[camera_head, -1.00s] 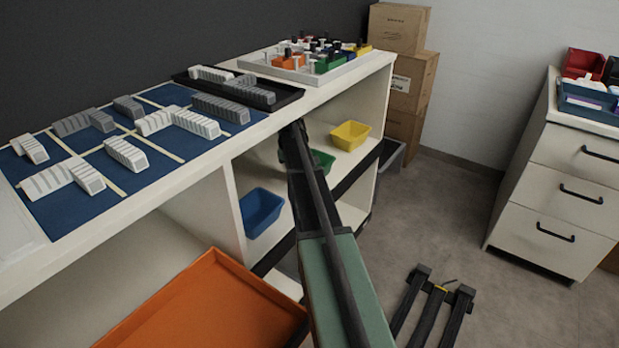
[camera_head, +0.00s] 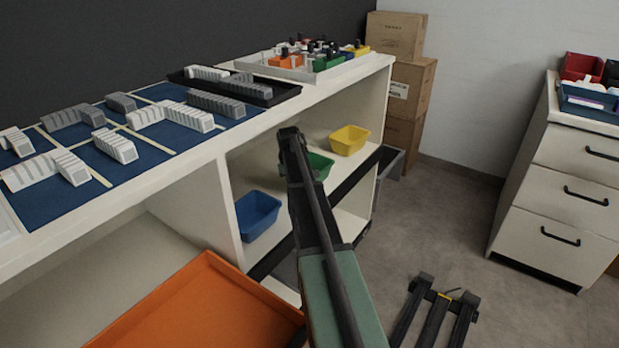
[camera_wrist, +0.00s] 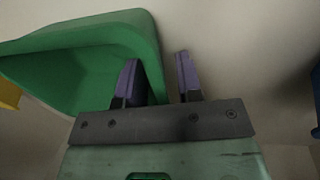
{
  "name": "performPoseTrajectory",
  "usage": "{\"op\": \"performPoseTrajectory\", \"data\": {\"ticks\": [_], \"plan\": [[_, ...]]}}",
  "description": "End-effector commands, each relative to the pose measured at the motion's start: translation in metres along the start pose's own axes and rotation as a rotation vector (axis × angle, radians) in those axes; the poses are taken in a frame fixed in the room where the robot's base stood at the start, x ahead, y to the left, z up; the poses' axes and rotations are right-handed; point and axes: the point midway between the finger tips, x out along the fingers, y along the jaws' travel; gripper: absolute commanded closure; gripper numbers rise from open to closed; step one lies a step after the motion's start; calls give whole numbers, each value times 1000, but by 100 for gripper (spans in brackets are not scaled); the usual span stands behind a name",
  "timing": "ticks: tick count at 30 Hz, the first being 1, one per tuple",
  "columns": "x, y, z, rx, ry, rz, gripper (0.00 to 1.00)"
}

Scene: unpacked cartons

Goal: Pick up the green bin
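The green bin (camera_head: 319,165) sits on the open shelf under the counter, partly hidden behind my arm in the head view. In the wrist view the green bin (camera_wrist: 75,60) fills the upper left, very close. My gripper (camera_wrist: 158,75) is open, with its two fingers apart. The left finger overlaps the inside of the bin, and the right finger is outside it. The bin's side wall lies between them, with a gap to the right finger. Contact with the left finger cannot be told.
A blue bin (camera_head: 257,214) and a yellow bin (camera_head: 349,140) stand on either side on the same shelf. The counter (camera_head: 335,78) lies above. An orange tray (camera_head: 205,310) is at lower left. Cartons (camera_head: 396,36) are stacked behind. A drawer cabinet (camera_head: 560,190) stands right, across open floor.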

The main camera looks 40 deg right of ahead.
Motion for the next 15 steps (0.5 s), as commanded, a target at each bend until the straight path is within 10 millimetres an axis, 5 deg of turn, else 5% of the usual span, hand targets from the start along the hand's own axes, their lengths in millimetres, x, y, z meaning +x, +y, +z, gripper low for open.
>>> {"op": "performPoseTrajectory", "data": {"ticks": [8, 15], "plan": [[1, 0, 0, 0, 0, 0, 67], [1, 0, 0, 0, 0, 0, 100]]}}
